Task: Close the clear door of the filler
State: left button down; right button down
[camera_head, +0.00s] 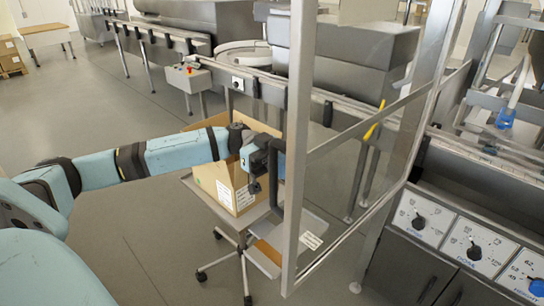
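The clear door (372,165) of the filler is a see-through panel in a grey metal frame. It stands swung out from the machine, with its free upright edge near the middle of the view. My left arm reaches in from the left, and my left gripper (262,180) is at the outer side of that upright. A dark curved piece, perhaps the door's handle, shows between the gripper and the frame. I cannot tell whether the fingers are closed on it or touching the frame. My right gripper is not in view.
An open cardboard box (222,185) stands on a wheeled stand (240,243) behind my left gripper. The filler's control panel with knobs (473,250) is at the lower right. A conveyor line (170,35) runs across the back. The floor at left is clear.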

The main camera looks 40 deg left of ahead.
aim_at(318, 189)
pick_arm(q)
jog(key=d, duration=0.6)
jog(key=shift+s, duration=0.4)
